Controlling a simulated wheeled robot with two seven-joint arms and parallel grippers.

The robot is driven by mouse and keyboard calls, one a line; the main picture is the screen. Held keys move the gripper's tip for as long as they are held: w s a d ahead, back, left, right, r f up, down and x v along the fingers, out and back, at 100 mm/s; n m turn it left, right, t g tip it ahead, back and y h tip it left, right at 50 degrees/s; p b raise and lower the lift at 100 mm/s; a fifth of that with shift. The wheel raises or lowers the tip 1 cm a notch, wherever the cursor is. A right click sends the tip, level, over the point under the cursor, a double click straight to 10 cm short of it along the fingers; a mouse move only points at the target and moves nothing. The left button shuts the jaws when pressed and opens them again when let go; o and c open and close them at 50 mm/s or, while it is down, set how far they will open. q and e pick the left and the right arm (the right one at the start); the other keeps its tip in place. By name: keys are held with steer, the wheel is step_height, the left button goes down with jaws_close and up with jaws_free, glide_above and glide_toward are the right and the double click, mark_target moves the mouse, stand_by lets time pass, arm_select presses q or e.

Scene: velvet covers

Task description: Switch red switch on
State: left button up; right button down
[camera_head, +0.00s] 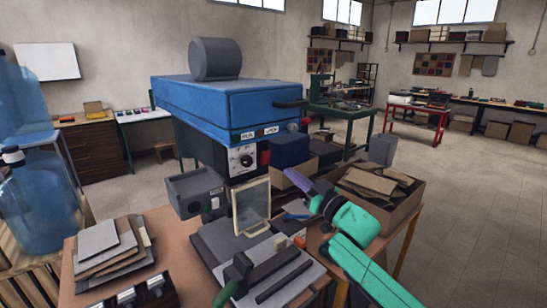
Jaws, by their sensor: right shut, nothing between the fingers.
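A blue press-like machine (230,98) with a grey cylinder on top stands at the back of the work table. Its front has a white panel with a dial (244,159). A small red part (304,121), which looks like the red switch, shows at the machine's right side; its on or off position is too small to tell. My right gripper (291,176), on a purple and teal arm from the lower right, is shut and empty. It appears below the red part and apart from it in the picture. My left gripper is not in view.
A grey box (197,191) and a framed pale panel (251,207) stand before the machine. A green-handled tool (238,268) lies on a grey board. Stacked sheets (105,250) lie at left. A cardboard box (385,190) stands beside my right arm. Floor at right is clear.

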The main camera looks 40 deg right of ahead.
mark_target(268, 154)
steer(key=w+p, duration=0.1)
steer(key=w, duration=0.1)
steer(key=w+r+p, duration=0.1)
steer(key=w, duration=0.2)
steer(key=w+r+p, duration=0.1)
steer(key=w, duration=0.1)
steer(key=shift+w+d, duration=0.15)
steer(key=shift+w, duration=0.2)
steer(key=shift+w+f, duration=0.15)
steer(key=shift+w, duration=0.25)
